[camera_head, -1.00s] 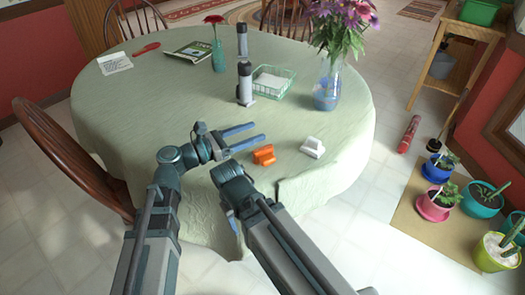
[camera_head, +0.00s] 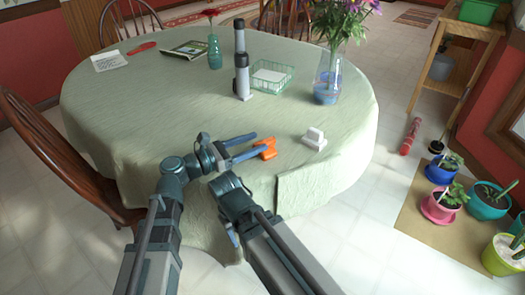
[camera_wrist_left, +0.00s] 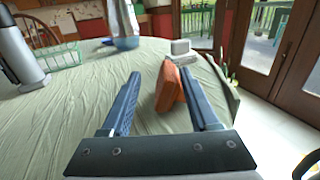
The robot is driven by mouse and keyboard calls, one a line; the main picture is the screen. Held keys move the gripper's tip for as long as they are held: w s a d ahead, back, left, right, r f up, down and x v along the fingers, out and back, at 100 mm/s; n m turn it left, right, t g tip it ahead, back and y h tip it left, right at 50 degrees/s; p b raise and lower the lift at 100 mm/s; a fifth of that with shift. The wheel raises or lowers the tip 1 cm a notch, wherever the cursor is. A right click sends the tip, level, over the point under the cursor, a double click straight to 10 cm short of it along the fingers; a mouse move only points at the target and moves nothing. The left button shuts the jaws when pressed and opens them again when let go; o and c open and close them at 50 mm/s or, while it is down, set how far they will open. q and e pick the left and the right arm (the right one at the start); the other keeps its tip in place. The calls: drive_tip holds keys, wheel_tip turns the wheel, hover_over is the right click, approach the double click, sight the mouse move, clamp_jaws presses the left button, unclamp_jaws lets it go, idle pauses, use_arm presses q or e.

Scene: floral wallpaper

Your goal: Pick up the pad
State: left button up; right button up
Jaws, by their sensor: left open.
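An orange block-like thing (camera_head: 267,147), which may be the pad, lies on the green tablecloth near the table's front edge. My left gripper (camera_head: 255,144) is open at its left side. In the left wrist view the orange thing (camera_wrist_left: 170,88) stands between the two spread fingers (camera_wrist_left: 166,95), closer to the right finger; a gap shows on the left, and I cannot tell if it touches the right one. A white written sheet or notepad (camera_head: 111,61) lies at the far left of the table. My right gripper (camera_head: 232,236) is mostly hidden by its own arm; its jaws are unclear.
A white object (camera_head: 314,139) sits right of the orange thing. Two grey-black cylinders (camera_head: 242,80), a green wire basket (camera_head: 271,78) and a flower vase (camera_head: 327,82) stand farther back. The table's left middle is clear; a chair (camera_head: 60,150) stands at left.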

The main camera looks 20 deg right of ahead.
sight(272, 137)
use_arm(q)
drive_tip(key=x, duration=0.6)
drive_tip(key=shift+d, duration=0.1)
clamp_jaws()
